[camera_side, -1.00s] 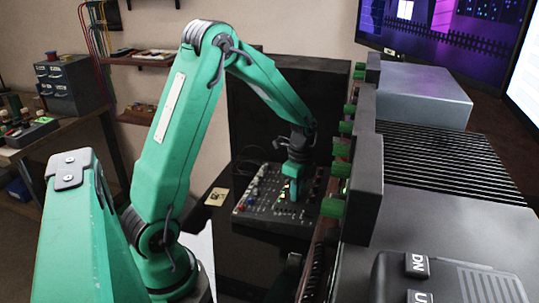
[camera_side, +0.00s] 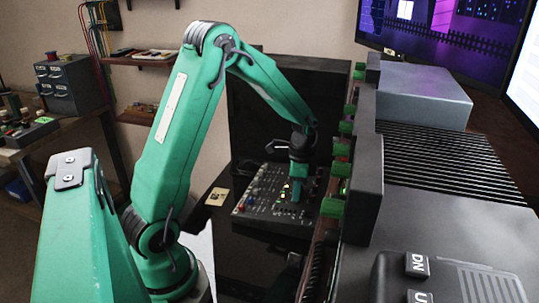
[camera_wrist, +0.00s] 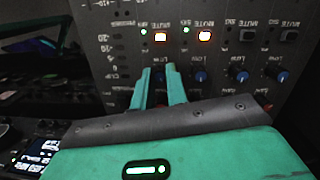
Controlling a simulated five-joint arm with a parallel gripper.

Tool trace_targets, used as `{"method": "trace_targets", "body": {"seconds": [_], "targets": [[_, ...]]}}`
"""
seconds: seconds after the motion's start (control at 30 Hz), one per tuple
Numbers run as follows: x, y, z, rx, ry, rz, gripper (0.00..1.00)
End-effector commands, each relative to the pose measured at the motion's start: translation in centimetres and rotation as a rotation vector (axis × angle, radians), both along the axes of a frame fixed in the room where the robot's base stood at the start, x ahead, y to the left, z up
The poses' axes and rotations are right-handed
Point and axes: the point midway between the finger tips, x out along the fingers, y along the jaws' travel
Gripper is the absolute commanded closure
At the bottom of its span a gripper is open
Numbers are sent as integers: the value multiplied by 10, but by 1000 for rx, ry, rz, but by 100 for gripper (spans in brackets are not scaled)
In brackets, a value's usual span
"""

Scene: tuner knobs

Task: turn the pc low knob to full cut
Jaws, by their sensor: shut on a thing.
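My gripper (camera_wrist: 159,72) reaches the face of the mixer panel (camera_wrist: 220,20) in the wrist view, with its two green fingers close together. It is shut on a knob in the row labelled low, left of the other blue knobs. The fingers hide most of this knob, so its pointer cannot be read. I cannot read which channel it belongs to. In the side view my gripper (camera_side: 297,190) comes down onto the mixer (camera_side: 262,205), and the knob is too small to make out.
Blue knobs (camera_wrist: 200,76) stand close to the right of the fingers. Lit mute buttons (camera_wrist: 160,38) sit above them.

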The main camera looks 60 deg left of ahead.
Motion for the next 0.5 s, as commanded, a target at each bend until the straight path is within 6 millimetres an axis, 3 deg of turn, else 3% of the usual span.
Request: {"method": "trace_targets", "body": {"seconds": [0.5], "targets": [[0,4,-1,9,0,119,100]]}}
